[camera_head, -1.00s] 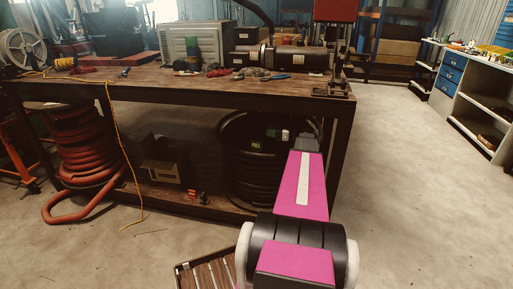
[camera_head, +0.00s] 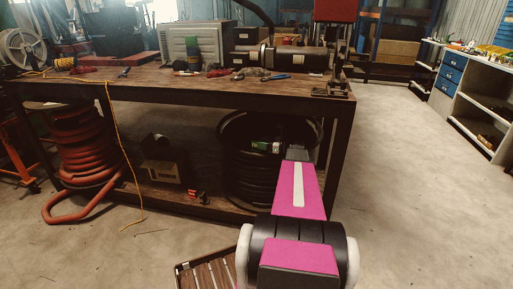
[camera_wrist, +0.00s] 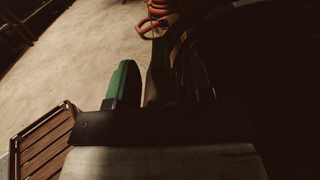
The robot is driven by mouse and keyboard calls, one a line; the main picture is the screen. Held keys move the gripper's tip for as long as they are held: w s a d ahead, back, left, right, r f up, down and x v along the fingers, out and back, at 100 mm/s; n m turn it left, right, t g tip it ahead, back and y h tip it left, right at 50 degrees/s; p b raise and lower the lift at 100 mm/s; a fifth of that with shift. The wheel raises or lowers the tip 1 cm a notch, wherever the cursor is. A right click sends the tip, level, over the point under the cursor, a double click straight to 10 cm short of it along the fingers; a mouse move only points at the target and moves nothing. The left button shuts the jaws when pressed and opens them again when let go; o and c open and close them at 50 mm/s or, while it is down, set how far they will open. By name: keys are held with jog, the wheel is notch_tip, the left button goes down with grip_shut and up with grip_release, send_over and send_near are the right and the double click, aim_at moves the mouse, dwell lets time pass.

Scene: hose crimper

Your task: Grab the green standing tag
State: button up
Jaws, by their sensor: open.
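A small green patch, likely the green standing tag (camera_head: 257,146), shows inside the dark round coil under the workbench in the head view. My gripper (camera_head: 275,148) reaches into the coil from the right, close beside this patch. Its fingertips are small and partly merge with the patch, so I cannot tell contact. In the wrist view my gripper (camera_wrist: 162,78) is open, with a green finger-like shape at left and a shadowed one at right.
The workbench (camera_head: 180,84) top lies above my arm, with a leg (camera_head: 338,150) close at right. The black coil's (camera_head: 240,185) rim surrounds the gripper area. A red hose coil (camera_head: 80,150) and a cardboard box (camera_head: 162,170) lie further left. A slatted crate (camera_head: 208,268) stands in front.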

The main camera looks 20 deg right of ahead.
aim_at(256, 141)
jog(key=x, duration=0.3)
jog(key=shift+w+a, duration=0.1)
jog(key=shift+a, duration=0.05)
grip_shut()
